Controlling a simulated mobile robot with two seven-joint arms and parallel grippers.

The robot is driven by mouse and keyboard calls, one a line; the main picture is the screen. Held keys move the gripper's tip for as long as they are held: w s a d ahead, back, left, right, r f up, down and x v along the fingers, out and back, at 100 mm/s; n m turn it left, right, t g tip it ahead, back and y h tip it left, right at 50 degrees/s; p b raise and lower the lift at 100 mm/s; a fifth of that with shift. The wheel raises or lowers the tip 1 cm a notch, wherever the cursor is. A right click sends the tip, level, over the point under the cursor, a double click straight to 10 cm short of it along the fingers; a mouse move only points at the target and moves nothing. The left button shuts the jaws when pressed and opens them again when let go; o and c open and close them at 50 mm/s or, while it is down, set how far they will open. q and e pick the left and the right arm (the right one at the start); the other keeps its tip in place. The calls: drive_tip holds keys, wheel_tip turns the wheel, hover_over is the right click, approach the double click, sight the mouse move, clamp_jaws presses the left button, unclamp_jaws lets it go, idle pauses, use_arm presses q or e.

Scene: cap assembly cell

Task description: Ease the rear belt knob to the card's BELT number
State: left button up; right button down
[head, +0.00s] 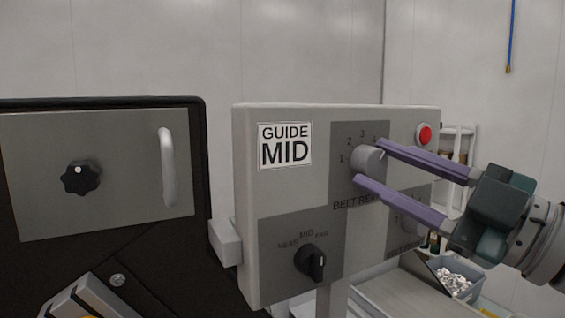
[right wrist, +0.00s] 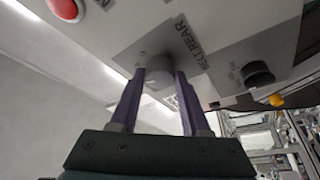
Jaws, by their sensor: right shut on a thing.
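The rear belt knob (head: 369,160) is a grey round knob on the dark plate marked BELT REAR, on the front of the pale control box (head: 245,190). Numbers 1 to 4 arc along its upper left. I cannot make out its pointer. My right gripper (head: 367,164) is shut on this knob, one purple finger above and one below. The right wrist view also shows the knob (right wrist: 158,72) between the fingers. The card (head: 285,146) on the box reads GUIDE MID; no BELT number shows on it. My left gripper is not in view.
A black guide knob (head: 312,263) sits below the card. A red button (head: 424,134) is at the box's upper right. Another belt knob lies partly hidden behind my right gripper. A dark cabinet with a grey door (head: 110,200) stands at left. A blue bin (head: 455,278) sits lower right.

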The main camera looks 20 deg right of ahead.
drive_tip(key=n+g+p, duration=0.1)
drive_tip(key=n, duration=0.2)
drive_tip(key=n+g+p, duration=0.1)
drive_tip(key=n, duration=0.2)
drive_tip(key=shift+r+y, duration=0.2)
drive_tip(key=shift+y, duration=0.2)
drive_tip(key=shift+n, duration=0.3)
drive_tip(key=shift+c, duration=1.9)
unclamp_jaws()
drive_tip(key=shift+d, duration=0.1)
